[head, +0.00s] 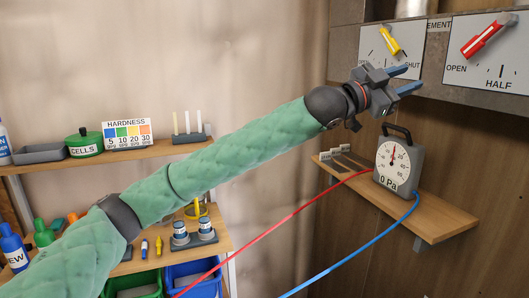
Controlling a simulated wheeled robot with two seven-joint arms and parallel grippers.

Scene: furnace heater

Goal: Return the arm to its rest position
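My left arm, in a green quilted sleeve, reaches from the lower left up to the upper right of the head view. Its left gripper (406,79) has two blue-grey fingers with a gap between them, and nothing shows between them. The gripper is in front of the grey panel, just below and between a yellow lever (390,40) and a red lever (482,38). It appears apart from both levers. My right gripper is not in the view.
A pressure gauge (397,165) reading 0 Pa stands on a small wooden shelf (440,219) below the gripper. A red hose (290,217) and a blue hose (352,250) run from it. At left, shelves hold a green pot (84,145), a hardness chart (127,134) and bottles.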

